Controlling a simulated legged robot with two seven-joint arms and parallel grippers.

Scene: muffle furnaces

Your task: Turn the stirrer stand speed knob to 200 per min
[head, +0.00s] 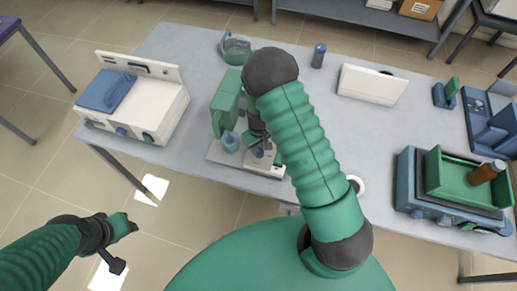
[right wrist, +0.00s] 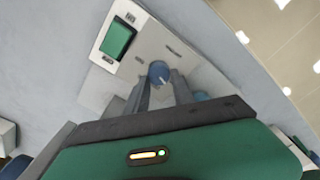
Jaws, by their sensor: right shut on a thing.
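The stirrer stand (head: 225,152) sits near the table's front edge, with a green upright and a pale flat base. Its blue round speed knob (right wrist: 158,72) shows in the right wrist view, with a pale pointer line on top, near a green display (right wrist: 117,40). The display's reading is not legible. My right gripper (right wrist: 160,82) is shut on the knob, one finger on each side. In the head view my right gripper (head: 260,145) is over the base, partly hidden by my arm. My left gripper (head: 125,226) hangs off the table at lower left; its jaws are unclear.
A white device with a blue lid (head: 107,92) stands left of the stand. A glass vessel (head: 236,48) and a dark bottle (head: 319,55) stand behind. A white box (head: 372,85) and a blue device with a green tray (head: 440,185) are to the right. The table (head: 345,130) is clear between.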

